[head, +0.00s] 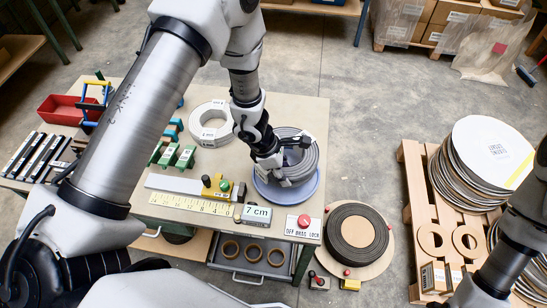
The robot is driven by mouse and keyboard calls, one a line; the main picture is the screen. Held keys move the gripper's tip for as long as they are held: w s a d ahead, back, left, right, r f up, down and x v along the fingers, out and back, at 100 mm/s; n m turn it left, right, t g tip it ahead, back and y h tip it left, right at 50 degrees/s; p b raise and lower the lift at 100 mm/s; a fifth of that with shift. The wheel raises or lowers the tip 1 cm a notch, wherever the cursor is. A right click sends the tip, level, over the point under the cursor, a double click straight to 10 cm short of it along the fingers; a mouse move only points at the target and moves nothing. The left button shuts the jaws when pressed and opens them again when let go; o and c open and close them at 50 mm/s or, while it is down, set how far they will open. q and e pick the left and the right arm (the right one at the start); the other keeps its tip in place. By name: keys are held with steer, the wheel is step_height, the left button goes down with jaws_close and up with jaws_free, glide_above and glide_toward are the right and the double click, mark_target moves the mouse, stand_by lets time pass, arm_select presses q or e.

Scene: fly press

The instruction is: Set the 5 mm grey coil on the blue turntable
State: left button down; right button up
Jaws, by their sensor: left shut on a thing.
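The grey coil (306,160) is over the blue turntable (287,197) on the bench. My left gripper (281,150) reaches down from above and is shut on the coil's near-left part. The blue rim shows around the coil's front and sides. The gripper hides part of the coil, and I cannot tell whether the coil rests fully on the turntable. The coil's thickness label is not readable. My right arm comes in at the lower right, with its gripper out of the picture.
A pale labelled coil (210,132) lies left of the turntable. A dark coil (342,248) lies on a round board. Pallets stand right.

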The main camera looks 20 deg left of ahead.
arm_select(q)
steer(key=shift+s+d+f+b, duration=0.2)
steer(key=shift+d+f+b, duration=0.25)
steer(key=f, duration=0.1)
steer(key=f+b, duration=0.2)
steer(key=f, duration=0.1)
steer(key=shift+w+a, duration=0.2)
steer(key=shift+a, duration=0.1)
steer(key=shift+f+b, duration=0.2)
steer(key=shift+b, duration=0.1)
steer(key=shift+s+d, duration=0.1)
steer(key=shift+d, duration=0.1)
arm_select(e)
steer(key=f, duration=0.3)
steer(key=shift+s+d+f, duration=0.15)
steer(key=shift+d+f, duration=0.15)
steer(key=shift+f, duration=0.05)
arm_select(q)
steer(key=shift+a, duration=0.1)
arm_select(e)
steer(key=shift+f, duration=0.1)
arm_select(q)
steer(key=shift+b, duration=0.4)
arm_select(e)
steer(key=shift+f, duration=0.3)
